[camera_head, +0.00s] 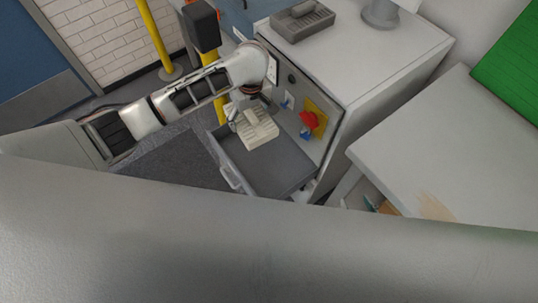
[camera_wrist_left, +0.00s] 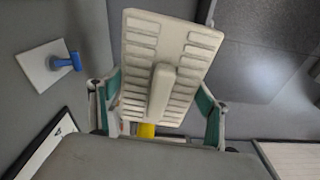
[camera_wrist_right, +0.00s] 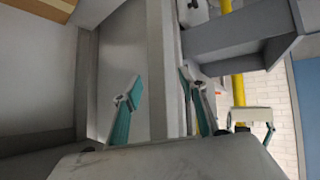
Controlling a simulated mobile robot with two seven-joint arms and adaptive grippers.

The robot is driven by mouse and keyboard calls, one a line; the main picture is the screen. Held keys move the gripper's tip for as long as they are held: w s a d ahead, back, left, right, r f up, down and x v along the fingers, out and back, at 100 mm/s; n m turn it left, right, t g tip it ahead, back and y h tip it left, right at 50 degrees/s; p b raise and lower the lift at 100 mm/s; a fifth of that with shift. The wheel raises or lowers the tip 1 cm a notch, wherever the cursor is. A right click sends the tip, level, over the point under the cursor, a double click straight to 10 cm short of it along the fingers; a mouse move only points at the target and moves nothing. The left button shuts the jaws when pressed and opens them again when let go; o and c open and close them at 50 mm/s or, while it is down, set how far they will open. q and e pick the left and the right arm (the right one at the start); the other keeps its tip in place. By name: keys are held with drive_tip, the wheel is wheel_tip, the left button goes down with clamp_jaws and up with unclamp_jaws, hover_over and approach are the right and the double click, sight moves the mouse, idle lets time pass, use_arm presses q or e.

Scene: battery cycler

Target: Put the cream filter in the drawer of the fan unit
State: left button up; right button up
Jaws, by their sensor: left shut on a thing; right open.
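The cream filter (camera_head: 262,134) is a flat slotted block with a raised grip. My left gripper (camera_head: 252,108) is shut on that grip, which shows close up in the left wrist view (camera_wrist_left: 162,92). The filter is over the back left part of the open grey drawer (camera_head: 275,168) of the fan unit (camera_head: 345,80); I cannot tell whether it touches the drawer floor. My right gripper (camera_wrist_right: 160,88) is open and empty in the right wrist view, with a grey upright edge showing behind its fingers. It is hidden in the head view.
A grey slotted block (camera_head: 302,20) lies on the unit's top. A pale table (camera_head: 460,150) stands at the right. The drawer's front part looks empty.

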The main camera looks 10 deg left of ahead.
use_arm(q)
drive_tip(key=shift+n, duration=0.6)
drive_tip(key=f, duration=0.2)
drive_tip(key=s+f, duration=0.1)
drive_tip(key=f, duration=0.1)
drive_tip(key=s+d+f, duration=0.1)
drive_tip(key=f, duration=0.1)
drive_tip(key=shift+d+f+b, duration=0.1)
drive_tip(key=shift+b, duration=0.3)
drive_tip(key=b, duration=0.4)
hover_over(256, 162)
wheel_tip(256, 162, down, 8)
drive_tip(key=f, duration=0.1)
drive_tip(key=f+b, duration=0.1)
drive_tip(key=f, duration=0.3)
drive_tip(key=shift+s+d+b, duration=0.25)
drive_tip(key=shift+b, duration=0.1)
drive_tip(key=shift+f, duration=0.55)
wheel_tip(256, 162, down, 4)
drive_tip(key=b, duration=0.2)
drive_tip(key=shift+f+b, duration=0.2)
drive_tip(key=shift+b, duration=0.1)
drive_tip(key=shift+w+r, duration=0.1)
drive_tip(key=shift+r, duration=0.05)
use_arm(e)
wheel_tip(256, 162, down, 7)
drive_tip(key=a, duration=0.2)
drive_tip(key=shift+w+y, duration=0.15)
drive_tip(key=shift+y, duration=0.15)
